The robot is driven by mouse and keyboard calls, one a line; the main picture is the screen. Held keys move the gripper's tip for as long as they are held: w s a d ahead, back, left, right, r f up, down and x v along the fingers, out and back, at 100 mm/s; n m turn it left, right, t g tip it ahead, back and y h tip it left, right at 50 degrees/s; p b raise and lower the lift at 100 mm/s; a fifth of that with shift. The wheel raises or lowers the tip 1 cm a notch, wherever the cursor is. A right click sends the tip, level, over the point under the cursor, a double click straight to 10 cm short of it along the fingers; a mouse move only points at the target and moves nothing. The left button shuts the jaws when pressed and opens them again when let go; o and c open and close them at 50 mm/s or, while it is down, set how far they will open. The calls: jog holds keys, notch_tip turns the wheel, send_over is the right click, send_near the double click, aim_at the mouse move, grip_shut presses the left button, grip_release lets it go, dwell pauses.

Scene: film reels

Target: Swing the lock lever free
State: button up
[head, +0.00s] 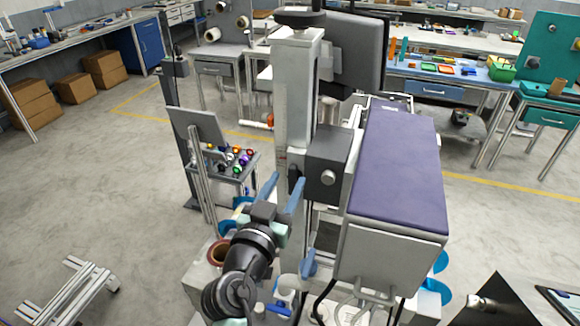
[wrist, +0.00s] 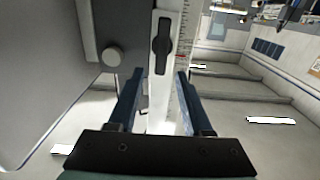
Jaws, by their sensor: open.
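The lock lever (wrist: 162,43) is a dark bar with a round hub, standing in line with the white column (wrist: 167,95) in the wrist view. My gripper (wrist: 160,76) is open, its two blue fingers spread with nothing between them but the view of the column. The lever shows just past the fingertips, roughly centred between them, and appears untouched. In the head view my gripper (head: 284,184) is beside the column (head: 296,95), left of a dark block with a round knob (head: 328,178). I cannot make out the lever clearly there.
A purple-topped padded unit (head: 398,165) fills the space right of the column. A monitor (head: 355,52) hangs above. A small cart with coloured balls (head: 235,160) stands behind at left. Open floor (head: 130,190) lies farther left.

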aim_at(292, 173)
jog(key=shift+p+x, duration=0.3)
jog(key=shift+x, duration=1.35)
jog(key=shift+c, duration=0.2)
grip_shut()
